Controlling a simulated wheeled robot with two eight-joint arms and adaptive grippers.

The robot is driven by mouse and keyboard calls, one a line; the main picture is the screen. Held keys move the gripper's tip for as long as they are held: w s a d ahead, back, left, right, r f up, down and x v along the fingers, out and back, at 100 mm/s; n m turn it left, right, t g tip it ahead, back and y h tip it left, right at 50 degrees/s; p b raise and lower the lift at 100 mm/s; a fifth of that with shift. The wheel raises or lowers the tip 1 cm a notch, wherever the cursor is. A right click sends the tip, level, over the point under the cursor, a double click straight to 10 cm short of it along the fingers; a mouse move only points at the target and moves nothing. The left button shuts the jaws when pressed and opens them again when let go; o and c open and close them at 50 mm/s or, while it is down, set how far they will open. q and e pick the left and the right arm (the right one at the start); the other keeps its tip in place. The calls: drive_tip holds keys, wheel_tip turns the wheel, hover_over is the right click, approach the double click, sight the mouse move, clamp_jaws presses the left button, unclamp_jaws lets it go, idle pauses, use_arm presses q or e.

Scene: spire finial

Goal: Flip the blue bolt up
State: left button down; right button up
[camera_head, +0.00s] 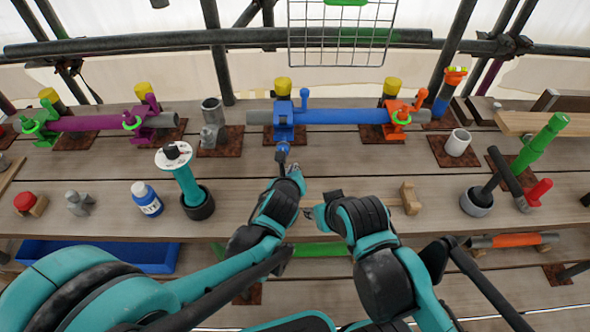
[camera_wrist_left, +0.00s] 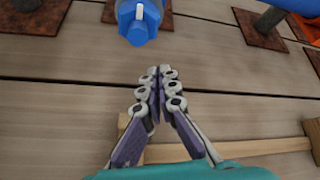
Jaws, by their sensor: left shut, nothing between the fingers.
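The blue clamp (camera_head: 284,122) sits around the left end of a blue tube (camera_head: 345,116). The blue bolt (camera_head: 282,149) hangs down from its front side, with a dark lower end. In the left wrist view the blue part (camera_wrist_left: 138,22) shows at the top, ahead of the fingers and apart from them. My left gripper (camera_head: 294,168) is just below and right of the bolt in the head view. Its fingers (camera_wrist_left: 159,72) are pressed together with nothing between them. My right gripper (camera_head: 314,214) is lower right; its fingers are too small to read.
A wooden tool (camera_head: 410,198) lies right of my right arm; its handle (camera_wrist_left: 255,147) crosses below my left fingers. An orange clamp (camera_head: 398,118) holds the tube's right end. A blue-white bottle (camera_head: 147,200) and a teal post (camera_head: 182,178) stand left. Planks around the left gripper are mostly clear.

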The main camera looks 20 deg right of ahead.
sight(283, 146)
use_arm(q)
drive_tip(key=r, duration=0.1)
drive_tip(key=a+r+p, duration=0.1)
drive_tip(key=r+p, duration=0.1)
drive_tip(key=shift+w+a+r, duration=0.25)
drive_tip(key=shift+r, duration=0.1)
use_arm(e)
drive_tip(key=r, duration=0.3)
drive_tip(key=shift+w+a+r, duration=0.25)
drive_tip(key=shift+w+a, duration=0.05)
drive_tip(key=shift+w, duration=0.1)
use_arm(q)
drive_tip(key=shift+d+r, duration=0.1)
use_arm(e)
drive_tip(key=shift+r, duration=0.15)
